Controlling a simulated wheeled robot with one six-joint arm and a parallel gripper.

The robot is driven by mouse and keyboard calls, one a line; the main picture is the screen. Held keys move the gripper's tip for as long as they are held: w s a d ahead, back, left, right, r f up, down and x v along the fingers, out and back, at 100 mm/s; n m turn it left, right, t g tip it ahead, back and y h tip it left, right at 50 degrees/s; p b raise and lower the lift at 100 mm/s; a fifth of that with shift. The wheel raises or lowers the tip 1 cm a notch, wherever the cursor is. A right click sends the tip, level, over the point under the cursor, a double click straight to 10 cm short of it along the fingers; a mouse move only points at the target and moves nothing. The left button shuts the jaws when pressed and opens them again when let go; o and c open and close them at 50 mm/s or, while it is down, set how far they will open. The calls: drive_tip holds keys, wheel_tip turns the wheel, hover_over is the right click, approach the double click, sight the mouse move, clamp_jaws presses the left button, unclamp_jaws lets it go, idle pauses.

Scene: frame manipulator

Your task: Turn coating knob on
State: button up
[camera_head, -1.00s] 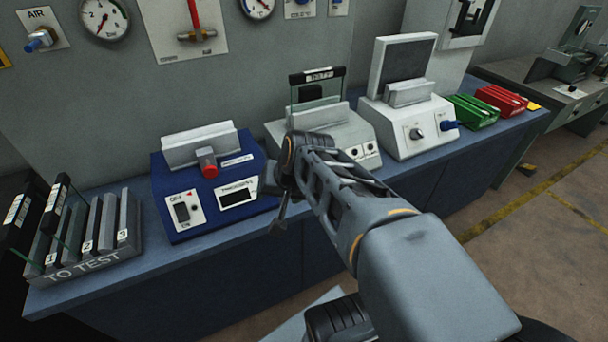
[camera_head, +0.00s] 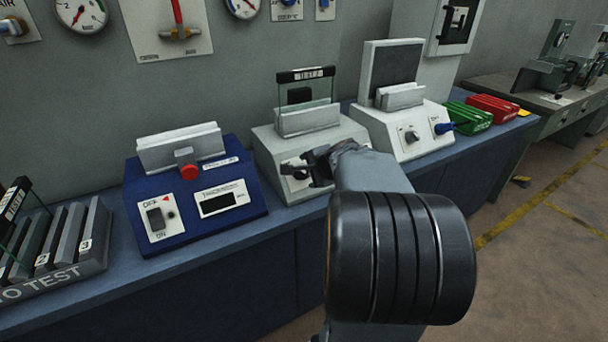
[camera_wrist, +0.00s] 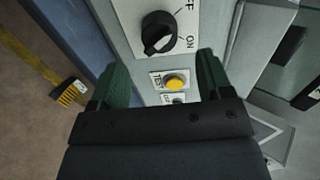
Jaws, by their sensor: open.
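The coating machine (camera_head: 268,150), a grey-white box in the middle of the bench, holds a glass pane (camera_head: 322,92) with a black top strip. My gripper (camera_head: 305,170) is at its front panel and hides much of it. In the wrist view, a black knob (camera_wrist: 159,32) on that panel has OFF and ON labels beside it. A yellow TEST button (camera_wrist: 174,82) is nearer the gripper. My open gripper (camera_wrist: 163,62) has its green fingers apart on either side of the panel strip, with nothing between them. The knob is just beyond the fingertips; contact cannot be told.
A blue machine (camera_head: 190,225) with a red knob stands to the left, beside the TO TEST rack (camera_head: 80,268). A white machine (camera_head: 405,150) with a blue-handled part stands to the right, then green (camera_head: 470,118) and red (camera_head: 495,106) holders.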

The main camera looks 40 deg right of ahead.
sight(305, 172)
drive_tip(key=shift+b+x, duration=0.3)
drive_tip(key=shift+x, duration=2.5)
drive_tip(key=c, duration=0.9)
